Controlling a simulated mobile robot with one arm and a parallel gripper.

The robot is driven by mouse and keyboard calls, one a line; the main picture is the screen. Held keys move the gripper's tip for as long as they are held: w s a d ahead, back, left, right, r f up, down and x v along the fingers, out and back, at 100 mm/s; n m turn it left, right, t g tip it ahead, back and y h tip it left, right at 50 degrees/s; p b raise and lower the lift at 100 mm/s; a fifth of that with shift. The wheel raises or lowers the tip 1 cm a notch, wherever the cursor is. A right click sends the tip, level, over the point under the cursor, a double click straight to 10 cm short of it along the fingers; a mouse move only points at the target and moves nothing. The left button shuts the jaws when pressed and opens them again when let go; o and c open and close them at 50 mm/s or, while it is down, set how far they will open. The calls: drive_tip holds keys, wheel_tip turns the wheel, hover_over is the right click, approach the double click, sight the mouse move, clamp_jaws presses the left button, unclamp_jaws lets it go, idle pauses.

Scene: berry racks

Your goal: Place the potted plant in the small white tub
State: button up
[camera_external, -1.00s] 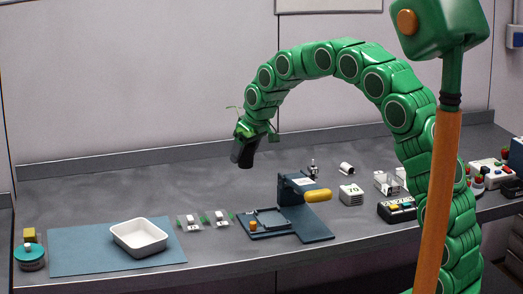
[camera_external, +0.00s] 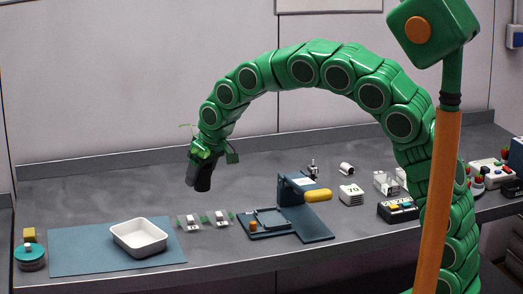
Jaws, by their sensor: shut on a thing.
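The small white tub (camera_external: 139,238) is an empty rectangular tray on the blue mat (camera_external: 75,250) at the left of the bench. My gripper (camera_external: 203,156) is at the end of the green segmented arm, above the bench to the upper right of the tub in the picture. It is shut on the potted plant (camera_external: 201,172), a dark pot with green leaves near the gripper. The pot hangs slightly tilted, clear of the bench. The fingers are small and partly hidden among the leaves.
Two small clear packs (camera_external: 188,222) lie right of the mat. A blue fixture with a yellow handle (camera_external: 317,195) stands mid-bench. The back left of the bench is clear.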

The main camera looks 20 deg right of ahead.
drive_tip(key=s+a, duration=0.8)
drive_tip(key=s, duration=0.3)
approach(133, 242)
drive_tip(key=shift+w+n, duration=0.3)
drive_tip(key=shift+w, duration=0.15)
drive_tip(key=shift+w+a+f, duration=0.2)
drive_tip(key=shift+a+f, duration=0.05)
drive_tip(key=shift+a, duration=0.05)
drive_tip(key=shift+w+a+f, duration=0.15)
drive_tip(key=shift+w+f, duration=0.05)
drive_tip(key=shift+f, duration=1.7)
